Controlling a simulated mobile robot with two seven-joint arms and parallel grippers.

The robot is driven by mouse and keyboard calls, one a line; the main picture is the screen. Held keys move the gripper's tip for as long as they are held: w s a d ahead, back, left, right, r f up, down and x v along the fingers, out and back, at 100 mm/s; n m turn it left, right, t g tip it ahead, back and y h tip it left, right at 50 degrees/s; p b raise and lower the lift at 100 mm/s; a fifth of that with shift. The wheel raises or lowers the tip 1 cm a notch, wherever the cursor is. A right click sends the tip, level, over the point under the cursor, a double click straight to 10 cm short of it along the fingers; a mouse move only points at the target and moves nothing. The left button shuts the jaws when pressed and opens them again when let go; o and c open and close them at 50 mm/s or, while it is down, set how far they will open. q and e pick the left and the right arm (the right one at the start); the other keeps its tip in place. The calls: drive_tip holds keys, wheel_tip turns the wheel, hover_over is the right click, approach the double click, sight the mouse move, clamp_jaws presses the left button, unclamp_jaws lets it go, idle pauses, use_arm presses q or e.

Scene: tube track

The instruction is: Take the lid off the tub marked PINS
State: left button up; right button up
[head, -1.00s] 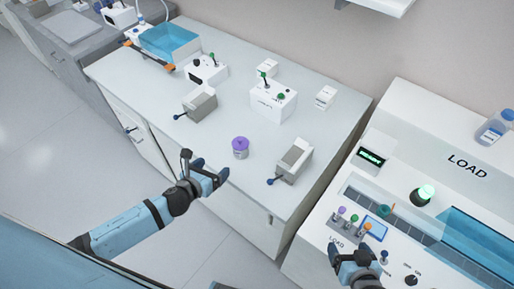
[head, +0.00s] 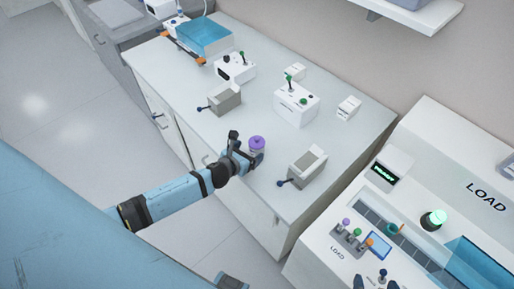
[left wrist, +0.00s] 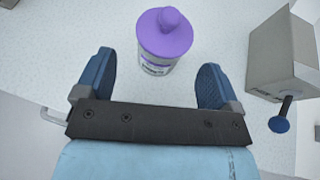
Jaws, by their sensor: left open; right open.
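The tub (left wrist: 158,66) is small and white with a purple, knobbed lid (head: 257,141) seated on top. It stands upright near the front edge of the white counter; the print on its label is too small to read. My left gripper (head: 248,160) is beside it on the front side, partly covering its lower part. In the left wrist view my left gripper (left wrist: 153,80) is open and empty, with the tub just beyond the fingertips and roughly centred between them. My right gripper (head: 376,284) is open at the bottom edge of the head view, partly cut off.
A grey box with a blue-knobbed lever (head: 308,168) stands close to the right of the tub. Another such box (head: 224,99) is further left. The LOAD machine (head: 459,183) is at the right.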

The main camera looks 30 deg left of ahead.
sight(252, 148)
use_arm(q)
drive_tip(key=x, duration=0.5)
drive_tip(key=shift+d+f, duration=0.1)
drive_tip(key=shift+f, duration=0.1)
drive_tip(key=c, duration=1.1)
drive_tip(key=shift+r, duration=0.1)
drive_tip(key=shift+r+p, duration=0.35)
drive_tip(key=shift+r, duration=0.2)
wheel_tip(252, 148, up, 19)
drive_tip(key=p, duration=0.1)
drive_tip(key=shift+p, duration=0.3)
drive_tip(key=shift+f, duration=0.1)
